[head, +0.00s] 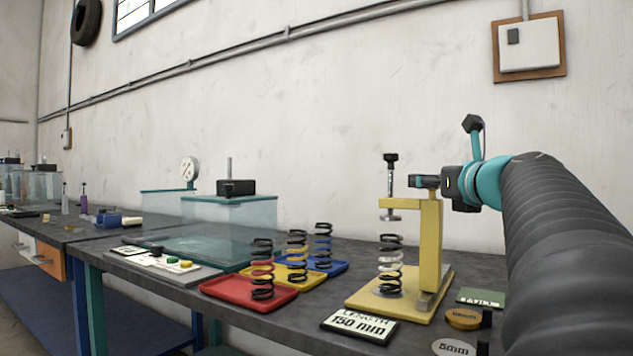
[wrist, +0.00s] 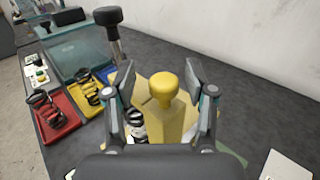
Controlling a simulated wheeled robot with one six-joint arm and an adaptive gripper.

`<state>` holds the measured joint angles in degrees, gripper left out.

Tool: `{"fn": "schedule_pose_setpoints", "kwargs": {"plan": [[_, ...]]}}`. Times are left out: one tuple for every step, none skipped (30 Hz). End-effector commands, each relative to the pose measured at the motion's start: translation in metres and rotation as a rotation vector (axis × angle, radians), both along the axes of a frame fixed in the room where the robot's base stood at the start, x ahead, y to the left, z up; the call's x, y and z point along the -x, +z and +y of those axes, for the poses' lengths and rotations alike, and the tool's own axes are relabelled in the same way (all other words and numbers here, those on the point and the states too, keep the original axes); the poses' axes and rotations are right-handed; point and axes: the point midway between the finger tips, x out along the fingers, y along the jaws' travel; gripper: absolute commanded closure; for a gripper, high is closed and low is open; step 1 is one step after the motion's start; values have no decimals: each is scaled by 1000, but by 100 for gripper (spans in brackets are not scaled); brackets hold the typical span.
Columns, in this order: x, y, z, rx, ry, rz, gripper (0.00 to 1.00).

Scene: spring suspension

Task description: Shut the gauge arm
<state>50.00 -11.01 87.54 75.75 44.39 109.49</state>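The yellow gauge stand (head: 430,240) stands upright on its yellow base at the right of the bench. Its gauge arm (head: 402,208) reaches left from the post top and carries a black-topped plunger (head: 391,175) with a grey disc over a coil spring (head: 390,262). The plunger also shows in the wrist view (wrist: 112,35). My gripper (head: 426,181) is at the top of the post. In the wrist view my gripper (wrist: 160,80) is open, its fingers on either side of a yellow knob (wrist: 163,92), with gaps visible. The fingers hide the knob in the head view.
Red (head: 228,286), yellow (head: 264,270) and blue (head: 335,266) trays with springs lie left of the stand. A "LENGTH 150 mm" sign (head: 359,326) lies in front. A brass disc (head: 463,318) and a "5mm" disc (head: 453,348) lie to the right. The wall rises behind.

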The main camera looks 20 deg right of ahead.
Motion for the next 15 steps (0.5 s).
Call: {"fn": "schedule_pose_setpoints", "kwargs": {"plan": [[0, 0, 0, 0, 1, 0, 45], [0, 0, 0, 0, 1, 0, 45], [0, 0, 0, 0, 1, 0, 45], [0, 0, 0, 0, 0, -1, 45], [0, 0, 0, 0, 0, -1, 45], [1, 1, 0, 0, 0, -1, 45], [2, 1, 0, 0, -1, -1, 45], [4, 1, 0, 0, -2, -1, 45], [7, 1, 0, 0, -3, -2, 45], [11, 1, 1, 1, -3, -2, 45], [14, 2, 2, 1, -2, -3, 45], [20, 1, 2, 0, -4, -3, 45], [26, 1, 3, 0, -5, -2, 45], [31, 1, 4, 1, -4, -2, 45], [39, 1, 4, 1, -6, -2, 45]]}}
